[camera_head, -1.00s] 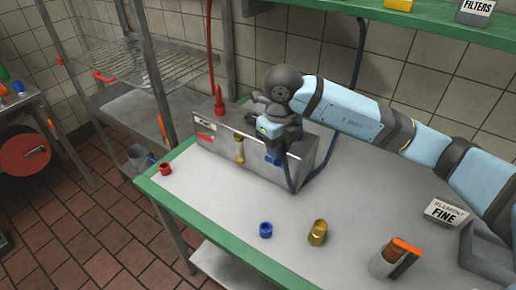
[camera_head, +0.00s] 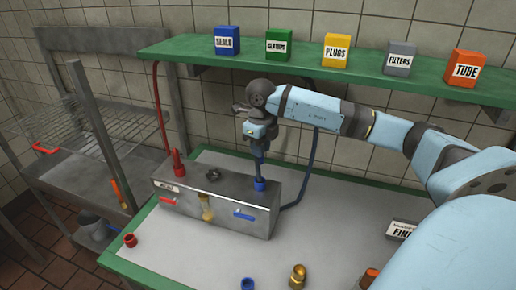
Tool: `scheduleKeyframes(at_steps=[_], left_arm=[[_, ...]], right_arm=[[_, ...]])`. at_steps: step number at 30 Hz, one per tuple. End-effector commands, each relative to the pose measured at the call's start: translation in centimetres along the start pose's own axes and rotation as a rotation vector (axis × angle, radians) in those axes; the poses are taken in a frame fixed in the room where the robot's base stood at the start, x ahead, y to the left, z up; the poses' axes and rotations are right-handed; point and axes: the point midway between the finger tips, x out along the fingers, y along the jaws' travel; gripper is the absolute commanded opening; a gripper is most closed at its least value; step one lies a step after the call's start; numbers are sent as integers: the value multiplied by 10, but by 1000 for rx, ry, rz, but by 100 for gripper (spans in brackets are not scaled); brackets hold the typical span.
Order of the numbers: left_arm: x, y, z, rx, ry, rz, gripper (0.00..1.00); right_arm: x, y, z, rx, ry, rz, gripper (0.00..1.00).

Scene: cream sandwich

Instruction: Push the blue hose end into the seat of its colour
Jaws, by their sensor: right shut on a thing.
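The grey metal box (camera_head: 225,215) stands on the table with fittings along its top. My right gripper (camera_head: 259,142) is above the box's right end, shut on the blue hose end (camera_head: 260,162), which points straight down. A blue collar (camera_head: 260,185) on the box top, at the blue seat, is directly beneath it. The hose end's lower part meets this collar; I cannot tell how deep it sits. The blue hose (camera_head: 308,165) hangs behind the arm and loops down beside the box. My left gripper is not in view.
A red hose end (camera_head: 178,163) stands upright at the box's left. A dark ring fitting (camera_head: 213,175) is between. Blue (camera_head: 247,284), red (camera_head: 130,240) and brass (camera_head: 298,277) fittings lie on the table. Labelled boxes stand on the green shelf (camera_head: 310,76) above.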

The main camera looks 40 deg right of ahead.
Motion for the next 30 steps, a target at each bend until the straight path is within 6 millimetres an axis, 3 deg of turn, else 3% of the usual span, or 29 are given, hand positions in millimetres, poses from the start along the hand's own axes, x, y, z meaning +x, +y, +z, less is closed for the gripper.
scheduleKeyframes(at_steps=[8, 22, 30], left_arm=[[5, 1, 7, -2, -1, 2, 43], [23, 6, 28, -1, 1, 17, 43], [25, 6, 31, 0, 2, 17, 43]], right_arm=[[9, 0, 0, 0, -1, 0, 0], [52, 0, 0, 0, 0, 0, 0], [58, 0, 0, 0, -1, 0, 0]])
